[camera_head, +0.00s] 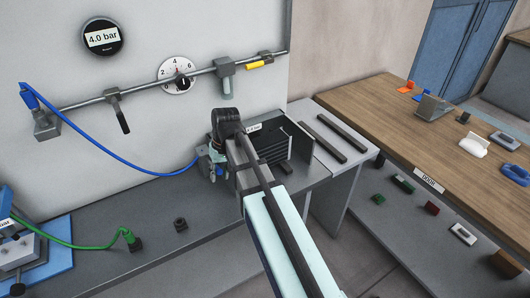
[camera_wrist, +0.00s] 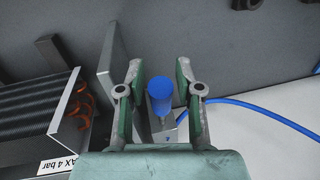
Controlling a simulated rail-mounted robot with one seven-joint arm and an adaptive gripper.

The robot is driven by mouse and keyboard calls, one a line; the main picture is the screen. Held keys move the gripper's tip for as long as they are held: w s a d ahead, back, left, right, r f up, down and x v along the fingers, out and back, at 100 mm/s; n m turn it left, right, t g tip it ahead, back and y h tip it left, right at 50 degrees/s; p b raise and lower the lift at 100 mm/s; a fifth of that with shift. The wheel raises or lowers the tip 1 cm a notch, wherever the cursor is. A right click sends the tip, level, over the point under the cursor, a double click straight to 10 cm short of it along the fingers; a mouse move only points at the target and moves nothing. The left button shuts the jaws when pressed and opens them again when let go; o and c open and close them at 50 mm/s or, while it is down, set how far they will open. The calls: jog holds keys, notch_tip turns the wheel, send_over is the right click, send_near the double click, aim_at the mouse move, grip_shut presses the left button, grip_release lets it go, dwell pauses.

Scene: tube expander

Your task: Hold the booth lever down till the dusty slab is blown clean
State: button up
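The booth (camera_head: 297,139) is a dark open box at the end of the grey bench, partly hidden by my arm. The slab is a dark finned block (camera_wrist: 30,105) with copper tube bends at its end, at the left of the wrist view; its dark ribs show inside the booth in the head view (camera_head: 272,150). I cannot tell how dusty it is. A blue cylindrical knob (camera_wrist: 160,90), seemingly the booth lever's, stands between the fingers of my gripper (camera_wrist: 161,95), with gaps on both sides. My gripper (camera_head: 214,160) is open beside the booth's left side.
A blue hose (camera_head: 125,161) runs from the wall rail (camera_head: 150,87) to the booth. A gauge (camera_head: 102,37) reads 4.0 bar. A "MAX 4 bar" label (camera_wrist: 60,165) sits below the slab. A green-hosed fitting (camera_head: 133,240) and a dark nut-like part (camera_head: 180,224) stand on the bench (camera_head: 165,260).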

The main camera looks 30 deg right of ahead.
jog(key=shift+r, duration=0.1)
jog(key=shift+s+d+r+p, duration=0.1)
jog(key=shift+d+r+p, duration=0.15)
jog(key=shift+r+p, duration=0.75)
jog(key=shift+w+d+r+p, duration=0.1)
jog(key=shift+d+r+p, duration=0.1)
jog(key=shift+r+p, duration=0.8)
jog(key=shift+s+d+r+p, duration=0.1)
jog(key=shift+d+r+p, duration=0.3)
jog(key=shift+r, duration=1)
jog(key=shift+a, duration=0.15)
